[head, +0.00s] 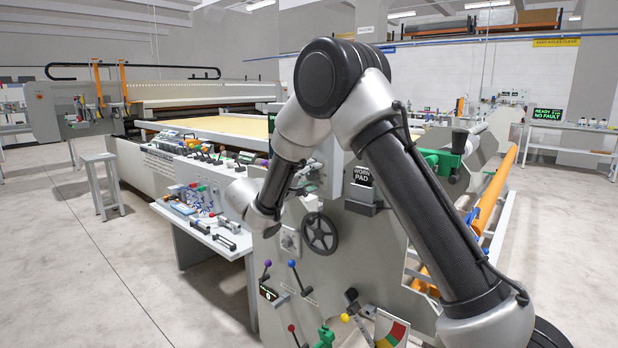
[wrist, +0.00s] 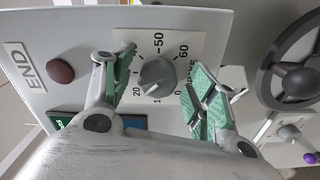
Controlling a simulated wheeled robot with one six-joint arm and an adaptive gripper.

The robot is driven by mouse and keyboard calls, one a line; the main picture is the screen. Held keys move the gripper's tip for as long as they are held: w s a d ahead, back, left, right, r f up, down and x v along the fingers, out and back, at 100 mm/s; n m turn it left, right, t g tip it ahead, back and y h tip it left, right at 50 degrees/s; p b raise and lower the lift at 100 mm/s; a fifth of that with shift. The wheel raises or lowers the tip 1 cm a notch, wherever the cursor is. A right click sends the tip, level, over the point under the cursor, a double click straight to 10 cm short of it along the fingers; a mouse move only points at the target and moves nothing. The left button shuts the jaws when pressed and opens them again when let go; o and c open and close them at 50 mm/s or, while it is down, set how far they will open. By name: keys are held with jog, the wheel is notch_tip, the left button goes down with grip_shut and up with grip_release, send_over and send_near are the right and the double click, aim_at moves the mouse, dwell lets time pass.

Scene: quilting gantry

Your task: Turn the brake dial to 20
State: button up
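The brake dial (wrist: 157,75) is a round grey knob on a white scale plate (wrist: 186,42) in the wrist view. The plate reads 50 and 60 at the top and 20 and 0 at the bottom, with a partly covered number between. The knob's mark is at its lower side, near the 20 and the covered number; I cannot read its exact setting. My gripper (wrist: 155,85) is open, with its green-padded fingers on either side of the knob and visible gaps. In the head view my gripper is mostly hidden by my arm, and I cannot make out the dial.
A dark red button (wrist: 60,70) beside an END label is left of the dial. A black handwheel (head: 320,233) is close on the right; it also shows in the wrist view (wrist: 298,82). Below are levers with a purple knob (head: 267,263) and a blue knob (head: 292,264).

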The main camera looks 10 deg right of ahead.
jog(key=v, duration=1.2)
